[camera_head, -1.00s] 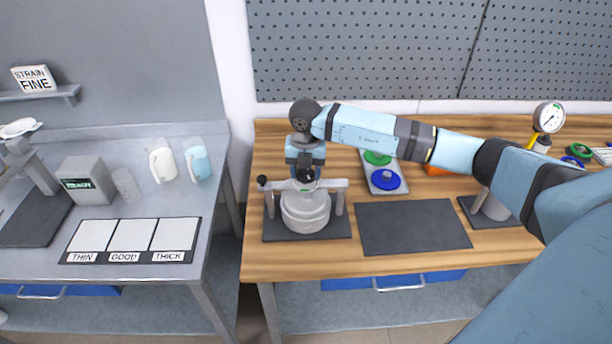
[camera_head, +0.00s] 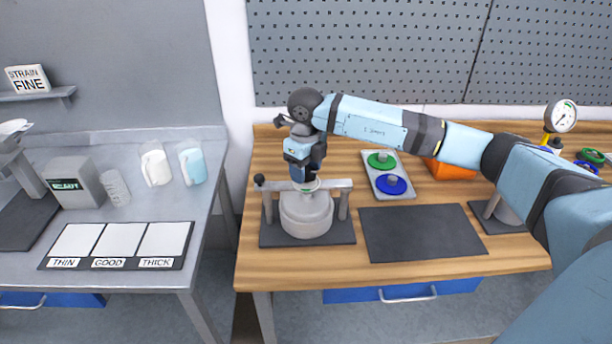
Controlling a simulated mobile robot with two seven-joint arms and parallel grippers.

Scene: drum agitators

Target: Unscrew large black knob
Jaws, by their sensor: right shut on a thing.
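The clamp stand holds a grey round pot (camera_head: 306,214) under a metal crossbar (camera_head: 335,184) with two posts, on a dark base plate. My right gripper (camera_head: 305,183) points down over the middle of the crossbar, at the spot of the large black knob. It is shut on the knob, which is mostly hidden by the gripper and wrist. A smaller black ball (camera_head: 259,180) sits at the bar's left end. My left gripper is not in view.
A grey tray (camera_head: 406,172) with a green and a blue disc lies to the right, beside an orange bin (camera_head: 449,170). A dark mat (camera_head: 421,232) is bare. A pressure gauge (camera_head: 562,116) stands far right. A grey side table with cups is at left.

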